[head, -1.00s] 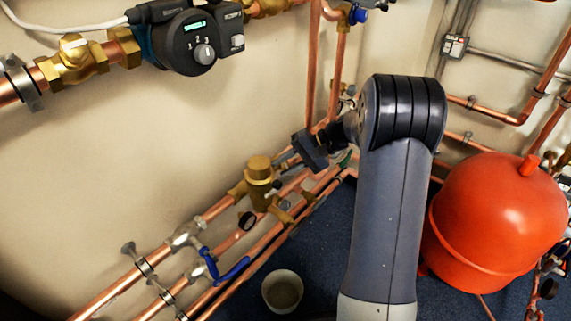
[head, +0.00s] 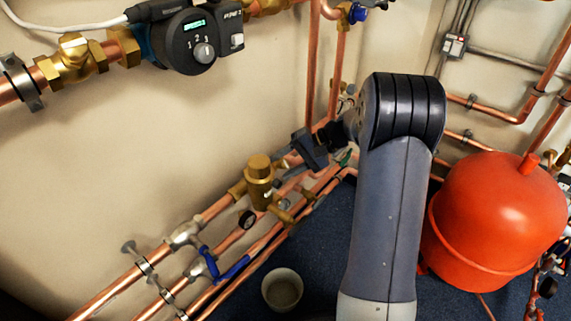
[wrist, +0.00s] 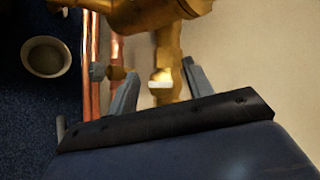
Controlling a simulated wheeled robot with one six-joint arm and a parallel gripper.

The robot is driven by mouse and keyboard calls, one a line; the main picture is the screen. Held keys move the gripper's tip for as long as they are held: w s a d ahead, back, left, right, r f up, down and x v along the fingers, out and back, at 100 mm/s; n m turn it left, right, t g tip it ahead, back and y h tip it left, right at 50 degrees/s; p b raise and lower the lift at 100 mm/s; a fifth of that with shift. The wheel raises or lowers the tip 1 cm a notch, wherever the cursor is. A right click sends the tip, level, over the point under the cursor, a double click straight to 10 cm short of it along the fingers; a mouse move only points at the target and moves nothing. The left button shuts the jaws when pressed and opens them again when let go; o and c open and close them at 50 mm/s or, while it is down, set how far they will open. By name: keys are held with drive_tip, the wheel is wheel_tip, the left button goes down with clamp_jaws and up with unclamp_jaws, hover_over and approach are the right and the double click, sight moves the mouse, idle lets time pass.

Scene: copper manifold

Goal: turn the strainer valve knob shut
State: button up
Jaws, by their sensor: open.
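In the head view my gripper (head: 308,151) is a dark block over the lower pipe run, up and right of the brass strainer valve (head: 259,180) with its round cap. In the wrist view my gripper (wrist: 161,68) is open, its two grey fingers pointing up the picture. A brass neck (wrist: 166,75) with a pale patch shows between the fingers, and the larger brass body (wrist: 150,15) lies beyond. I cannot tell whether the fingers touch it. A small brass branch with a grey end (wrist: 97,72) is left of the left finger. I cannot tell which part is the knob.
A bucket (head: 282,290) stands on the blue floor. A red tank (head: 495,225) is at the right. A black pump (head: 196,42) sits higher up.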

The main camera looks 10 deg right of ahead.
drive_tip(key=p+v, duration=0.3)
drive_tip(key=v, duration=0.7)
drive_tip(key=shift+d+r+p, duration=0.2)
drive_tip(key=shift+d+p, duration=0.1)
drive_tip(key=b+x, duration=0.4)
drive_tip(key=x, duration=0.7)
drive_tip(key=shift+d+r, duration=0.1)
drive_tip(key=shift+r, duration=0.1)
